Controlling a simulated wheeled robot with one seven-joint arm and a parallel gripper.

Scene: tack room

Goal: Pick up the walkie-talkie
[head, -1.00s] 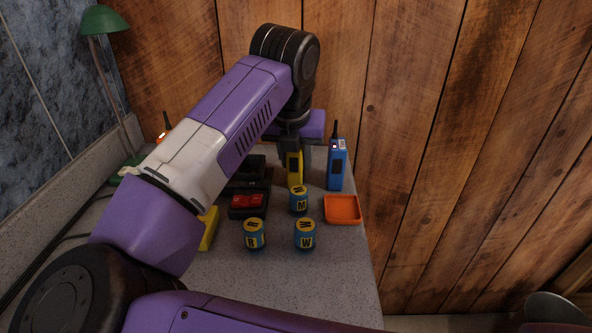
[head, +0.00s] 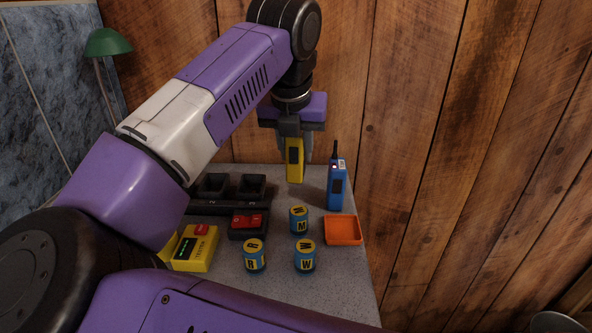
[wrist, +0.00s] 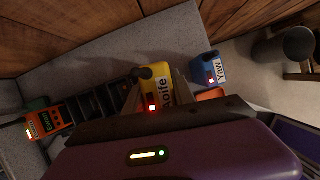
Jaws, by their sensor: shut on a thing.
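A yellow walkie-talkie (head: 294,160) hangs upright in my gripper (head: 294,145), near the back of the speckled counter. My gripper is shut on it. In the wrist view the yellow walkie-talkie (wrist: 157,84) shows a label reading "Rolfe" and a red light. A blue walkie-talkie (head: 337,184) stands upright just right of it on the counter; its label reads "Yaw" in the wrist view (wrist: 208,69). An orange walkie-talkie (wrist: 44,121) shows in the wrist view at the left, and is hidden behind my arm in the head view.
A black charger (head: 228,207) with empty slots stands left of the gripper. Several blue-yellow batteries (head: 305,256), a red-and-black device (head: 249,224), a yellow tester (head: 195,248) and an orange tray (head: 342,230) lie in front. A wooden wall is behind.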

